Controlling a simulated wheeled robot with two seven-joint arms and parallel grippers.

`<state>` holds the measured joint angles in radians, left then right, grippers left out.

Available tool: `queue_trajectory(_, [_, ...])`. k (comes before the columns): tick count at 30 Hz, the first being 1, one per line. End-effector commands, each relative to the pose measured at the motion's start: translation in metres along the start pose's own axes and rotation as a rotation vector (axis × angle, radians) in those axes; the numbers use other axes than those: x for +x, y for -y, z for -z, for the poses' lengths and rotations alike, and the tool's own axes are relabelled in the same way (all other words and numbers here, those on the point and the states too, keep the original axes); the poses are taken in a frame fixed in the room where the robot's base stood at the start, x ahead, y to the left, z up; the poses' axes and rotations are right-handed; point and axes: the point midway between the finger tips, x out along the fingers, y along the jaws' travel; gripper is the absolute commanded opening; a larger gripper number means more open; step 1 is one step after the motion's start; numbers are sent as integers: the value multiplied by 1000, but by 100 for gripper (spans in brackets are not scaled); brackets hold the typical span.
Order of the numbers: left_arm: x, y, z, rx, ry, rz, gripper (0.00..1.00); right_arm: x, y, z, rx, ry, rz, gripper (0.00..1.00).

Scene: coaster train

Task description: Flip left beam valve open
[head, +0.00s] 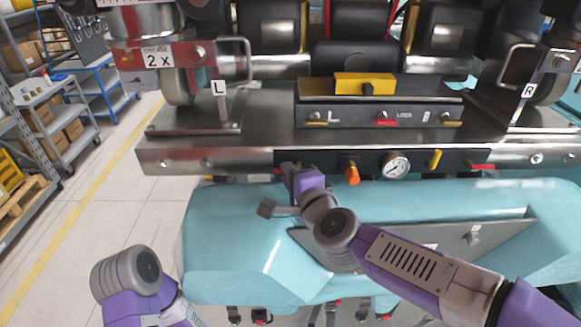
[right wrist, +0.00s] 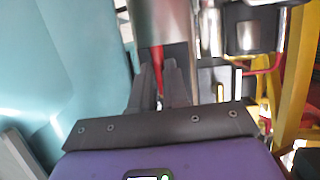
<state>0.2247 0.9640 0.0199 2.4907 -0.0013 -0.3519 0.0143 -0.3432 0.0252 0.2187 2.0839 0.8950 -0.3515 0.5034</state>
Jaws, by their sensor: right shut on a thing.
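The left beam valve, a red handle (right wrist: 157,58), shows between the fingers of my right gripper (right wrist: 160,80) in the right wrist view. In the head view my right gripper (head: 289,168) reaches the left end of the black panel (head: 330,161) under the steel beam. It is shut on the red handle and hides most of it there. Whether the handle has been turned is too small to tell. My left arm (head: 130,285) shows at the lower left of the head view; its gripper is out of view.
An orange knob (head: 352,173), a round gauge (head: 396,165), a yellow handle (head: 434,160) and another red handle (head: 483,167) line the panel to the right. The turquoise body (head: 230,240) bulges below the panel. Open floor lies at the left.

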Motion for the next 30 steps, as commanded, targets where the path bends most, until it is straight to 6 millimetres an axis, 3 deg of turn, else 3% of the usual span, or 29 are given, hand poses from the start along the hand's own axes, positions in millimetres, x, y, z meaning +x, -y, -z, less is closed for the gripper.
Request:
queue_trajectory(7, [1, 0, 0, 0, 0, 0, 40, 0, 0, 1, -5, -2, 2, 0])
queue_trajectory(8, [1, 0, 0, 0, 0, 0, 40, 0, 0, 1, -5, -2, 2, 19])
queue_trajectory(12, [1, 0, 0, 0, 0, 0, 40, 0, 0, 0, -4, -1, 1, 40])
queue_trajectory(23, [0, 0, 0, 0, 1, 0, 40, -5, 0, 0, -3, -1, 3, 40])
queue_trajectory(30, [-4, -2, 0, 0, 0, 0, 40, -38, 2, 1, -3, -1, 5, 40])
